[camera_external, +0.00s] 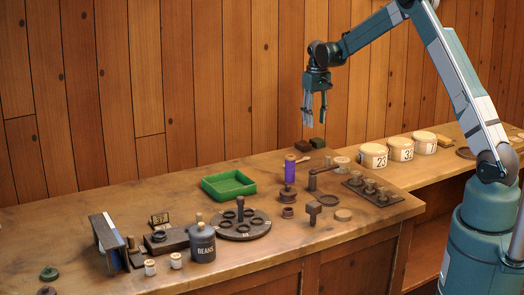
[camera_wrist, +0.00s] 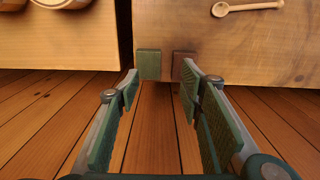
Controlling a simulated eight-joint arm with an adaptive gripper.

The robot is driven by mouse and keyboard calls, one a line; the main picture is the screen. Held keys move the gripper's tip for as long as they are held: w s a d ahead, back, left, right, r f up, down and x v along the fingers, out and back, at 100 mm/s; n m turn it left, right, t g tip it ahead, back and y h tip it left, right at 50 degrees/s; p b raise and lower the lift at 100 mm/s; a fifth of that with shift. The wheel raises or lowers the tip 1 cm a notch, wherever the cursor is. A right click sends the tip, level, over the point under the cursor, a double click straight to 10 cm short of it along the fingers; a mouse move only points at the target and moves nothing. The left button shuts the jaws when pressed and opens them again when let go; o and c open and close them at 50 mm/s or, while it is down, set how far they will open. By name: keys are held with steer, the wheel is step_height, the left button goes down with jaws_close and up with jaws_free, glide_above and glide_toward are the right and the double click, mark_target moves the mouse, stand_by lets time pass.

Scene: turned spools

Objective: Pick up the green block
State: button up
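The green block (camera_external: 317,143) is a small dark green cube at the back edge of the bench, near the wall. It also shows in the wrist view (camera_wrist: 149,64), ahead of the fingertips and nearer the left finger. A brown block (camera_external: 302,146) of similar size sits close beside it; in the wrist view this brown block (camera_wrist: 183,65) is to its right, partly covered by the right finger. My gripper (camera_external: 314,120) hangs above the blocks, pointing down. In the wrist view my gripper (camera_wrist: 160,80) is open, with nothing between its fingers.
A wooden spoon (camera_wrist: 248,8) lies near the blocks. The plank wall (camera_external: 230,80) stands close behind them. White numbered tubs (camera_external: 373,156) stand to the right. A purple spool (camera_external: 290,170) and a green tray (camera_external: 229,184) stand farther forward and left.

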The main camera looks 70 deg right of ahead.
mark_target(318, 140)
steer(key=shift+s+d+f, duration=0.2)
steer(key=shift+d+f, duration=0.2)
steer(key=shift+d, duration=0.15)
steer(key=shift+s+d+f, duration=0.2)
steer(key=shift+d+f, duration=0.2)
steer(key=shift+d, duration=0.15)
steer(key=shift+f, duration=0.1)
steer(key=shift+f, duration=1.15)
steer(key=shift+f, duration=0.15)
steer(key=shift+s+d+f, duration=0.1)
steer(key=shift+f, duration=2.4)
steer(key=c, duration=0.6)
